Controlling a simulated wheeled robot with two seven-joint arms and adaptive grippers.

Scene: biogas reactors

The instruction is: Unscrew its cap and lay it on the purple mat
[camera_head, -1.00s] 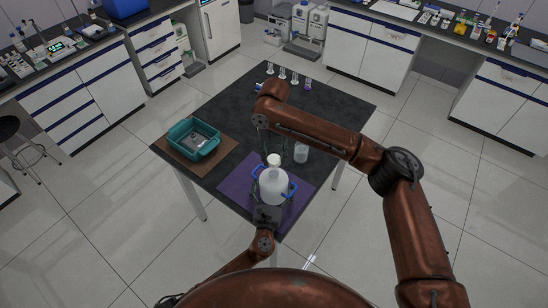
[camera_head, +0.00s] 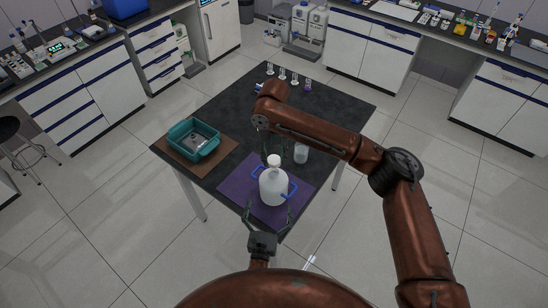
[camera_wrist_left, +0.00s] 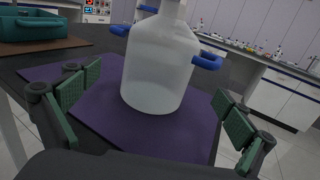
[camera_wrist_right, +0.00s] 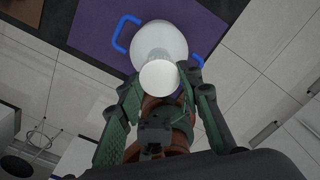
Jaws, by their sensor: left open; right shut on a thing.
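The white bottle (camera_head: 272,187) with blue side handles stands upright on the purple mat (camera_head: 236,186); the left wrist view shows its body (camera_wrist_left: 153,70) up close. Its white cap (camera_wrist_right: 158,77) is between the fingers of my right gripper (camera_wrist_right: 158,80), which is shut on it from above. The cap (camera_head: 274,160) is right over the bottle's neck; I cannot tell whether it is still threaded on. My left gripper (camera_head: 268,210) is open and empty at the near side of the bottle, its fingers (camera_wrist_left: 157,90) apart and clear of the body.
A teal bin (camera_head: 194,139) sits on a brown mat at the table's left. A clear beaker (camera_head: 301,153) stands right of the bottle, close to my right arm. Several small flasks (camera_head: 283,74) stand at the far edge. Bare mat shows left of the bottle.

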